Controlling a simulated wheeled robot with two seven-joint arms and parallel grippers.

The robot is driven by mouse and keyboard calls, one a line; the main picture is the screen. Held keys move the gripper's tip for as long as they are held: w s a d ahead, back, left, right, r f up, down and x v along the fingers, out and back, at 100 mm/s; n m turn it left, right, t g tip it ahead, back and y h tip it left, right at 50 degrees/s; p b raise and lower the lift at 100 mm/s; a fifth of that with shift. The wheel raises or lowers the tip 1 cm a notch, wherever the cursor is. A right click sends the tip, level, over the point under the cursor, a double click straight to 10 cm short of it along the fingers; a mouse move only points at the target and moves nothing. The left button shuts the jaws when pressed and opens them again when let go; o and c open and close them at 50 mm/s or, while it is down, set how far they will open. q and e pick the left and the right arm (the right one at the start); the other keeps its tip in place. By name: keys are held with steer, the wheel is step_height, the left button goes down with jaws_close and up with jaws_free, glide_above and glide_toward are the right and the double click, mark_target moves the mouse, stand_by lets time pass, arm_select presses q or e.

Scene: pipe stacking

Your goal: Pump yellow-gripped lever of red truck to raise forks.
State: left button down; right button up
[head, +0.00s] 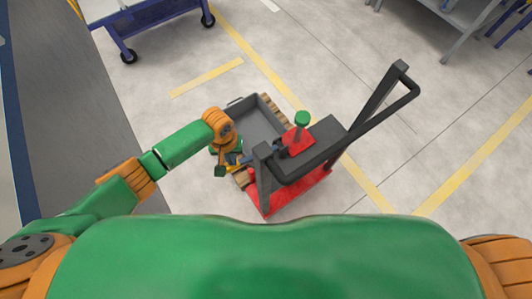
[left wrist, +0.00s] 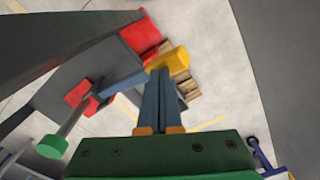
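The red truck (head: 290,190) has a grey body and a tall dark handle, and stands on the floor right of centre in the head view. Its blue-grey lever (left wrist: 120,84) ends in a yellow grip (left wrist: 178,58), which also shows small in the head view (head: 232,168). My left gripper (left wrist: 160,78) has its two fingers close together, with the tips at the yellow grip. I cannot tell whether the grip is between the fingers or against them. The forks are hidden under the load. My right gripper is out of view.
A grey open bin (head: 257,122) sits on a wooden pallet (head: 276,107) at the truck's far side. A green-topped post (head: 302,118) rises near the lever. A blue cart (head: 150,14) stands at the back left. Floor around the truck is clear.

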arm_select(q)
step_height(320, 180, down, 10)
steer(key=b, duration=0.7)
step_height(320, 180, up, 14)
steer(key=p, duration=1.4)
steer(key=shift+p, duration=0.4)
steer(key=shift+f+b, duration=0.3)
steer(key=shift+b, duration=0.05)
step_height(320, 180, down, 13)
steer(key=b, duration=1.2)
step_height(320, 180, up, 14)
steer(key=p, duration=1.4)
steer(key=shift+f, duration=0.5)
